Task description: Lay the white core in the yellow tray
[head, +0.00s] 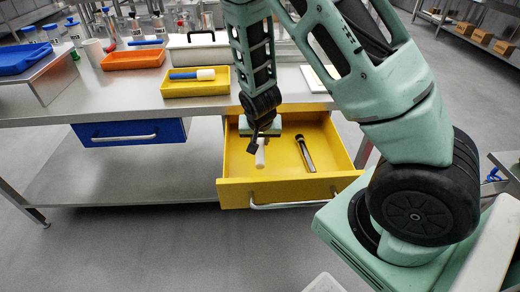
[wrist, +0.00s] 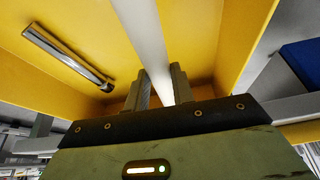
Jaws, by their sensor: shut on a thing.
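A white core (head: 260,155) is held by my gripper (head: 264,136) over the inside of the open yellow drawer. In the wrist view, the core (wrist: 147,35) runs between the two fingers (wrist: 160,88), which are closed on it. I cannot tell whether the core touches the drawer floor. The yellow tray (head: 197,92) stands on the table, behind and to the left of the drawer. A blue rod-like piece with a white end lies in the tray.
The open yellow drawer (head: 235,190) also holds a dark and silver cylinder (head: 305,153), seen in the wrist view too (wrist: 68,55). A shut blue drawer (head: 128,132) is to its left. An orange tray (head: 133,59) and a lidded white box (head: 198,48) stand near the yellow tray.

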